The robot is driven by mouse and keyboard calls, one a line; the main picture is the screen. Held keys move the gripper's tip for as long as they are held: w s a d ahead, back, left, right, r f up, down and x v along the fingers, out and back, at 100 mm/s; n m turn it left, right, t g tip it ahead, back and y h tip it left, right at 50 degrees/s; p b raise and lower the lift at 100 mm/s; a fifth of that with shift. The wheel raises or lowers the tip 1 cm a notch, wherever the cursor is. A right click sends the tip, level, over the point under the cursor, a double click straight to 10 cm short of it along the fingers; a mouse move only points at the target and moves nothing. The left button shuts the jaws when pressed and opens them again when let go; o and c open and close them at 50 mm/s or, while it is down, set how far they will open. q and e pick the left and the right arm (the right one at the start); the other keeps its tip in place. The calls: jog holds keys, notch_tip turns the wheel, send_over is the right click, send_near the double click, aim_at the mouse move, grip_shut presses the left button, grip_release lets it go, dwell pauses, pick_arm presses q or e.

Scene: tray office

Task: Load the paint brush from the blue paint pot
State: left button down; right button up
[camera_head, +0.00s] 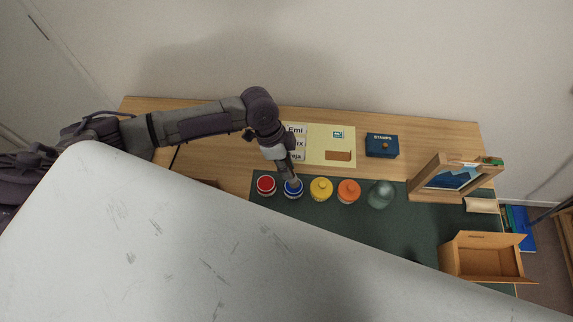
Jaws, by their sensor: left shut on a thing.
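The blue paint pot (293,193) stands on the dark green mat (406,226), second from the left in a row, between the red and yellow pots. My left arm reaches in from the left and bends down over it. My left gripper (294,180) is shut, with its tips right at or just above the blue pot's opening. The paint brush is too small and too hidden by the gripper to make out, so I cannot tell whether bristles touch the paint. My right gripper is not in view.
A red pot (266,184) is close on the left; yellow (321,188) and orange (348,190) pots and a glass jar (380,194) stand to the right. Behind are a label sheet (331,142) and a stamp box (382,146). A wooden frame (448,178) and open carton (485,259) stand right.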

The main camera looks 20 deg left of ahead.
aim_at(287, 161)
pick_arm(q)
jog(key=shift+f+b, duration=0.35)
jog(key=shift+f, duration=0.2)
dwell(0.9)
jog(key=shift+f, duration=0.1)
dwell(1.3)
jog(key=shift+s+p, duration=0.1)
jog(key=shift+p, duration=0.2)
notch_tip(287, 161, up, 7)
jog(key=p, duration=0.7)
dwell(0.6)
